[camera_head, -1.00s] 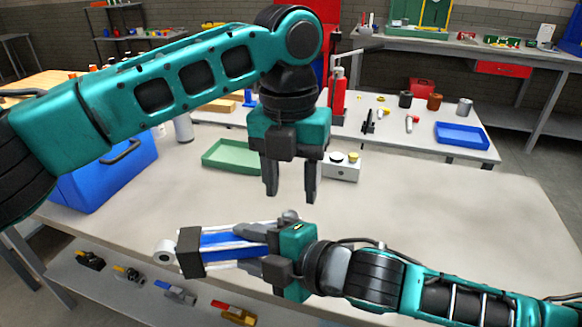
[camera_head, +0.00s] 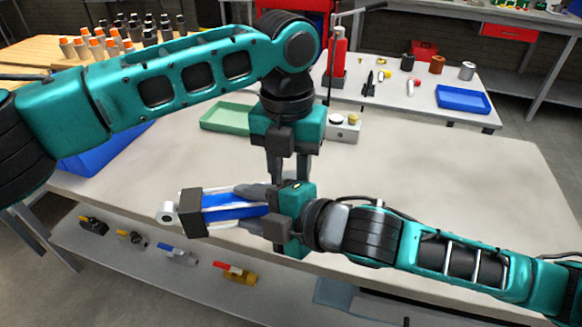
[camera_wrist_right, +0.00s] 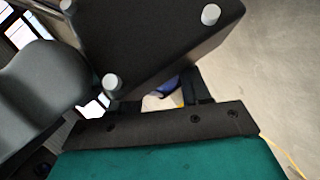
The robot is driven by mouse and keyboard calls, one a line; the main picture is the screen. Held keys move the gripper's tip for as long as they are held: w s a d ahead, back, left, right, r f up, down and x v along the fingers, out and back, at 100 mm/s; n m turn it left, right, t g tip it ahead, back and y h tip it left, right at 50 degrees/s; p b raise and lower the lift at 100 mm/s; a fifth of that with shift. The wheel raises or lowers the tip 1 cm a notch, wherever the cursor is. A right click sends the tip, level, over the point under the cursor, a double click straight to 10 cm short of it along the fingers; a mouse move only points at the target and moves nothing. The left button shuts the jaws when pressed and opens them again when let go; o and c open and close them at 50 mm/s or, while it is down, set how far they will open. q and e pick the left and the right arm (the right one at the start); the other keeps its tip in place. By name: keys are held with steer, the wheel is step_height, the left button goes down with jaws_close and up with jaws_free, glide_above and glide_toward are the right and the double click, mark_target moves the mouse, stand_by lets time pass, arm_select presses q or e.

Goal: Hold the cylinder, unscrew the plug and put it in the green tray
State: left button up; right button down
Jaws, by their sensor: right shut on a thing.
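The cylinder (camera_head: 222,212) is blue with pale rods and a black end block, with a rod eye at its left end. My right gripper (camera_head: 252,209) is shut on it and holds it roughly level over the front of the table. My left gripper (camera_head: 289,178) points down just behind the right gripper. Its fingertips are hidden there, so I cannot tell what is between them. I cannot make out the plug. The green tray (camera_head: 228,118) lies behind on the table, looking empty. In the right wrist view a black block with pale round bolt ends (camera_wrist_right: 150,45) is close up.
A small white box with buttons (camera_head: 343,130) stands right of the left gripper. A blue bin (camera_head: 100,155) is at the left, partly behind my left arm. The right half of the table is clear. A rear table holds a blue tray (camera_head: 463,99) and small items.

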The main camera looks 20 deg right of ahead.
arm_select(q)
steer(key=shift+s+d+f, duration=0.1)
steer(key=shift+s+d, duration=0.1)
steer(key=shift+s, duration=0.05)
jaws_close()
steer(key=n, duration=0.6)
steer(key=shift+o, duration=2.2)
jaws_free()
steer(key=shift+o, duration=0.6)
steer(key=shift+w+a, duration=0.1)
steer(key=shift+a, duration=0.05)
